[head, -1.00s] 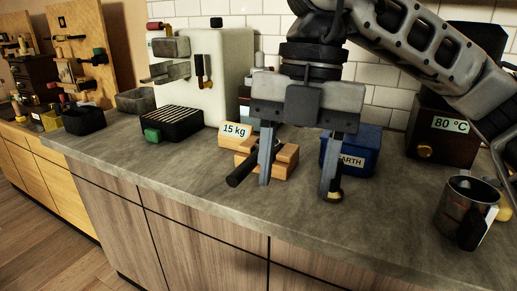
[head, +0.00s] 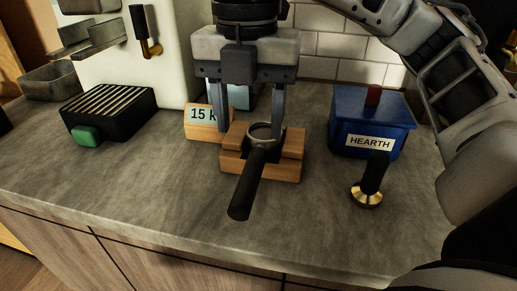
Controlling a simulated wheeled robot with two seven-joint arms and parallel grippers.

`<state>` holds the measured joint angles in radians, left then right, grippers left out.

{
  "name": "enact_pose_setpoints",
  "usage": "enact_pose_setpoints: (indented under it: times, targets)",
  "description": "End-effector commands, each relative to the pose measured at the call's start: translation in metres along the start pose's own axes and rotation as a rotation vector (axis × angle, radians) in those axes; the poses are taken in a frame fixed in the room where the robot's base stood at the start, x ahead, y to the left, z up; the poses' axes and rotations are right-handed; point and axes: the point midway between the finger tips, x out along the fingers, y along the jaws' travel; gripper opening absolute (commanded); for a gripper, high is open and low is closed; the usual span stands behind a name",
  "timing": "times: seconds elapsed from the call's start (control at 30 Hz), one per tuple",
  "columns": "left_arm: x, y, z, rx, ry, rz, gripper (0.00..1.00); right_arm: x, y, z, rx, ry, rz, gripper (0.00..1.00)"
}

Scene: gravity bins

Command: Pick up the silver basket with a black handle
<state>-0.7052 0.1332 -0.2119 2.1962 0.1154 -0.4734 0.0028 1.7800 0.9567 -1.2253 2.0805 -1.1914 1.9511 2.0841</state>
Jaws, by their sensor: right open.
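The silver basket with a black handle (head: 253,178) rests in a wooden stand on the counter in the head view. Its round metal rim shows at the top of the stand, and its black handle points toward the counter's front edge. My right gripper (head: 250,125) is open and points down. Its two fingers stand apart on either side of the basket's rim, at or just behind it; whether they touch it I cannot tell. My left gripper is not in view.
The wooden stand (head: 292,171) sits mid-counter, with a "15 k" sign (head: 200,122) behind its left side. A blue box marked HEARTH (head: 345,112) and a black-handled tamper (head: 373,178) stand to the right. A black slatted tray (head: 108,112) is at left. The front counter is clear.

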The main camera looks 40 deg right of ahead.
Motion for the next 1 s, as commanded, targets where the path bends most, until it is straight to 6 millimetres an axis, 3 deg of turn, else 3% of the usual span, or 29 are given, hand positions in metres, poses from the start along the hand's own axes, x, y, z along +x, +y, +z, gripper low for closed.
enact_pose_setpoints:
  times: [0.13, 0.43, 0.7, 1.0]
  targets:
    - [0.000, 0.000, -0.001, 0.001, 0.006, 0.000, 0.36, 0.029, -0.001, 0.000, 0.000, 0.001, -0.003, 0.54]
    - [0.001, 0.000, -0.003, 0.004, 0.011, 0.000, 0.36, 0.052, -0.001, -0.002, -0.001, 0.000, -0.001, 0.54]
    - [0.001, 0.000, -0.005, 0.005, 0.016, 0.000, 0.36, 0.090, -0.002, -0.006, 0.000, 0.002, -0.001, 0.54]
    - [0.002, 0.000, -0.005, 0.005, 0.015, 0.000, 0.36, 0.097, -0.002, -0.006, -0.001, 0.001, 0.001, 0.54]
